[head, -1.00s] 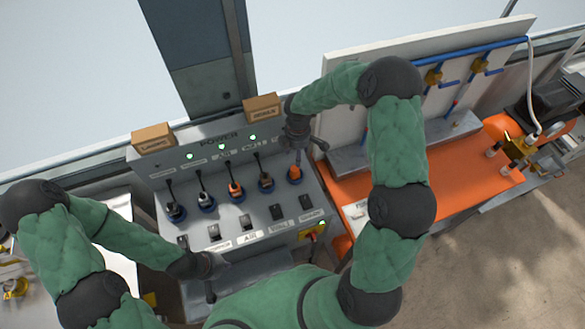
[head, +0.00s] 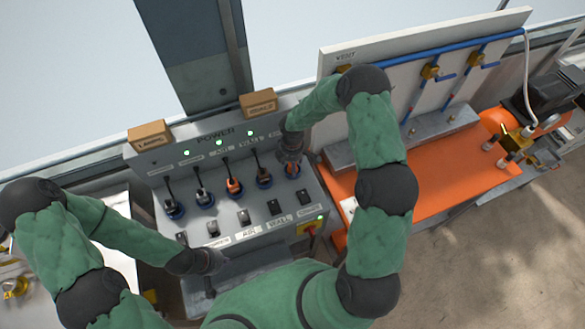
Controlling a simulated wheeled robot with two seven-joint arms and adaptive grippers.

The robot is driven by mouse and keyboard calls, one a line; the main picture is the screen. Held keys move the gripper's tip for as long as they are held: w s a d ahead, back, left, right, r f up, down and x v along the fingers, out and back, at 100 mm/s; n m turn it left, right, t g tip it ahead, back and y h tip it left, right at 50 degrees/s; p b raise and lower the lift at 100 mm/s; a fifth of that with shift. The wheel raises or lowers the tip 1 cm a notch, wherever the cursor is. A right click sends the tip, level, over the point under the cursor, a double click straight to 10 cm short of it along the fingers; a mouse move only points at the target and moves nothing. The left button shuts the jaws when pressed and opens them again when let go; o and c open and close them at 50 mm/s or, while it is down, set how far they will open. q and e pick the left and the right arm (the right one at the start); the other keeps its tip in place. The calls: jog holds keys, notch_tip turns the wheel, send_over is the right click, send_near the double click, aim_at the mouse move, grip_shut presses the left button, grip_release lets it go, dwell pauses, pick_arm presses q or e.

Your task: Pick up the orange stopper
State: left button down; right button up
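A grey power panel (head: 262,226) carries a row of blue-ringed sockets with plugs. An orange plug-like piece (head: 234,186) sits upright in the middle socket. The rightmost socket (head: 292,172) is mostly covered by my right gripper (head: 291,164), which is right down over it. The orange stopper seen there earlier is now almost wholly hidden. I cannot tell whether the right fingers are closed on it. My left gripper (head: 214,277) is low in front of the panel, with its fingers apart and nothing visible between them.
Dark switches stand in front of the sockets. Two cardboard-coloured boxes (head: 149,135) (head: 258,102) sit on the panel's top edge. An orange bench (head: 440,190) with a white board (head: 390,90) and blue pipes is close on the right.

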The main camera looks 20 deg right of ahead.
grip_shut()
